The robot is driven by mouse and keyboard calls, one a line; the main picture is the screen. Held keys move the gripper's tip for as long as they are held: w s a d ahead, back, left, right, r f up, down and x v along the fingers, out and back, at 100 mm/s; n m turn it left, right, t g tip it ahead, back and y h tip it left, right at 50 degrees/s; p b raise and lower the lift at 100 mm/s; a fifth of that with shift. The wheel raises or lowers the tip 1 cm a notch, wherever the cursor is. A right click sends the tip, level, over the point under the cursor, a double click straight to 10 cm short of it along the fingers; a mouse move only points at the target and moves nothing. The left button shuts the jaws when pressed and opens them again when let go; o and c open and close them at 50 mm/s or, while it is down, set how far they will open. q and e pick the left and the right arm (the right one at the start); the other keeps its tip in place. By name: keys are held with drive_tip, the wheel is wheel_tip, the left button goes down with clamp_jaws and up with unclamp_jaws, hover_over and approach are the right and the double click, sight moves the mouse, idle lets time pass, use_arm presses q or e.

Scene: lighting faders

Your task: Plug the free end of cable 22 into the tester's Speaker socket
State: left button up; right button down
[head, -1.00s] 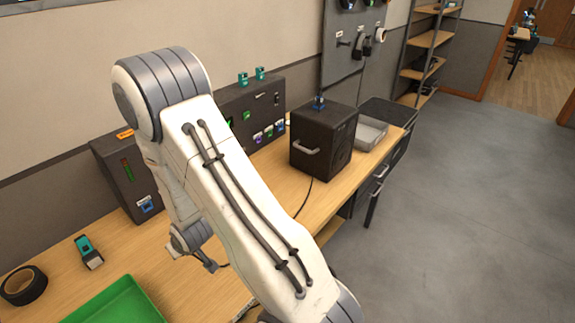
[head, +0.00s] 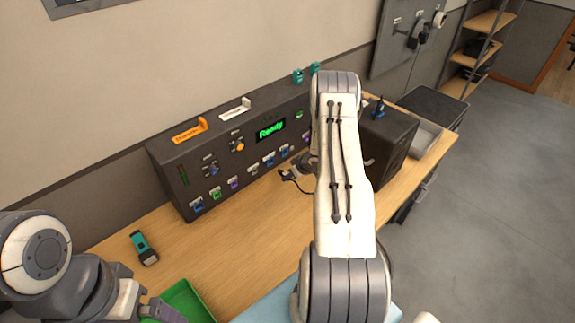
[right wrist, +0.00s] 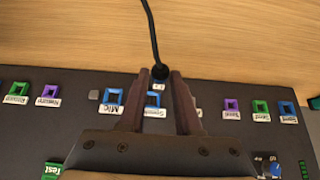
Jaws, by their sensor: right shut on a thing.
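The tester (head: 160,160) is a long dark box against the wall with a lit "Ready" display and a row of coloured sockets low on its front. My right gripper (head: 287,174) is in front of that row. In the right wrist view, my right gripper (right wrist: 158,75) is shut on the black plug (right wrist: 160,72) of a cable, whose lead runs up over the table. A small label on the plug is partly seen. The blue Speaker socket (right wrist: 153,100) shows between the fingers, beyond the plug; the plug appears apart from it. The blue Mic socket (right wrist: 113,97) is beside it. My left gripper (head: 165,308) is low at the left, its jaws unclear.
A green tray (head: 185,297) is at the front edge, partly behind my left gripper. A teal and black device (head: 144,248) lies on the table. A black box (head: 395,128) with a blue plug on top stands right. Bare wood lies in front of the tester.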

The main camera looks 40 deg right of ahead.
drive_tip(key=shift+w+d, duration=0.25)
drive_tip(key=shift+d, duration=0.05)
drive_tip(key=shift+w+d, duration=0.1)
drive_tip(key=shift+w, duration=0.5)
drive_tip(key=shift+w+a+p, duration=0.2)
drive_tip(key=shift+w+p, duration=0.15)
drive_tip(key=shift+w, duration=1.45)
drive_tip(key=shift+w+p, duration=0.6)
drive_tip(key=shift+w, duration=0.3)
idle(0.5)
drive_tip(key=c, duration=0.5)
unclamp_jaws()
